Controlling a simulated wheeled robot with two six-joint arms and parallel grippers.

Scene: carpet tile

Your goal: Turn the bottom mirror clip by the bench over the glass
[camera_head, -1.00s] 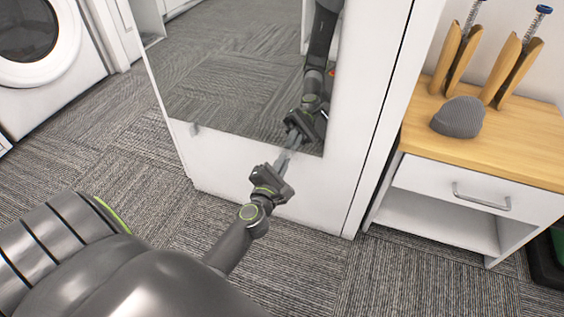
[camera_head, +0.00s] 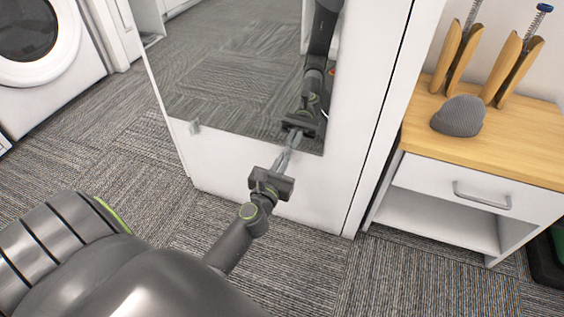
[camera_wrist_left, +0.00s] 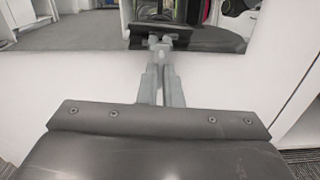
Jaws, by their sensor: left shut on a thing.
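The mirror (camera_head: 225,85) is set on the white cabinet door, and its bottom edge also shows in the left wrist view (camera_wrist_left: 85,37). My left gripper (camera_head: 287,152) is at the mirror's lower right edge. In the left wrist view its two fingers (camera_wrist_left: 160,62) are shut on the small grey bottom clip (camera_wrist_left: 160,41) at the glass edge. The fingers hide part of the clip, and I cannot tell its exact angle. A second small clip (camera_head: 195,127) sits at the bottom edge further left. My right gripper is not in view.
A wooden-topped bench (camera_head: 510,150) with a white drawer stands right of the cabinet. A grey rounded object (camera_head: 459,116) and wooden clamps (camera_head: 520,62) are on it. A washing machine (camera_head: 45,60) is at the far left. Carpet (camera_head: 130,170) in front of the cabinet is clear.

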